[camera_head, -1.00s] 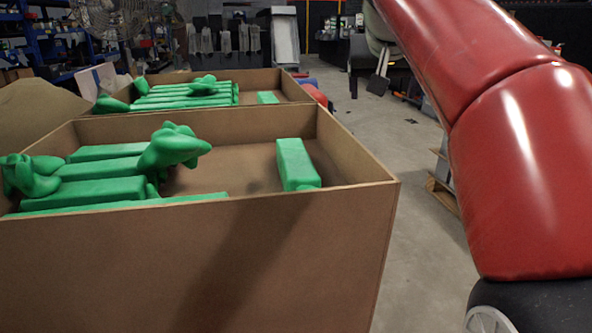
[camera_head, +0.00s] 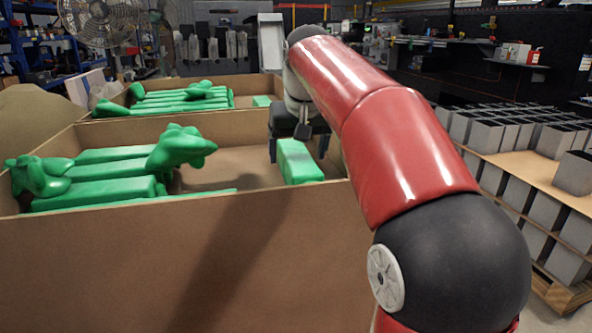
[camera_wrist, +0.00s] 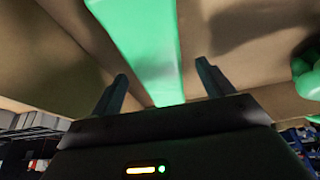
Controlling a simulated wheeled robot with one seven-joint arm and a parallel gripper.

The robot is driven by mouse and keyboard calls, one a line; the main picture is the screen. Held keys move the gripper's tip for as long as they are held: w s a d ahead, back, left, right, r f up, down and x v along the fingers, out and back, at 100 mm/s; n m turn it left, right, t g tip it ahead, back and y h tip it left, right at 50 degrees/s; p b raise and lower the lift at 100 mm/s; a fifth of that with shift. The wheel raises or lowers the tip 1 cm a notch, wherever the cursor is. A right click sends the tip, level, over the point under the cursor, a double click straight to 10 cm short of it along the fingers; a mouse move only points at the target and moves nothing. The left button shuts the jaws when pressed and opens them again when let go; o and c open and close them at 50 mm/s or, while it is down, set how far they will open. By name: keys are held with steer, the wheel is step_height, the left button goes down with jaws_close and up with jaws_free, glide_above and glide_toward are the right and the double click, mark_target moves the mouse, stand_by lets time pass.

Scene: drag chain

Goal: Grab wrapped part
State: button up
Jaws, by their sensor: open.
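A green wrapped part (camera_head: 298,163), a long block, lies apart from the others at the right side of the front cardboard box (camera_head: 190,270). My gripper (camera_head: 298,150) is over this block, seen from behind and partly hidden by my wrist. In the wrist view, my gripper (camera_wrist: 162,78) is open, with one dark finger on each side of the green block (camera_wrist: 145,45). The block runs between the fingers, and nothing shows as clasped. More green wrapped blocks (camera_head: 110,190) lie in the left part of the box, with knotted-looking green pieces (camera_head: 180,147) on them.
A second cardboard box (camera_head: 255,84) behind holds more green parts (camera_head: 185,97). The front box's walls stand around the block, its right wall partly behind my arm. Shelving with several grey bins (camera_head: 530,205) stands at the right. The box floor left of the block is bare.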

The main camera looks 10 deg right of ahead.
mark_target(297, 154)
steer(key=x, duration=0.4)
steer(key=shift+w+b, duration=0.2)
steer(key=shift+b, duration=0.15)
steer(key=shift+c, duration=0.3)
steer(key=shift+r, duration=0.1)
steer(key=c, duration=1.3)
steer(key=shift+o, duration=0.2)
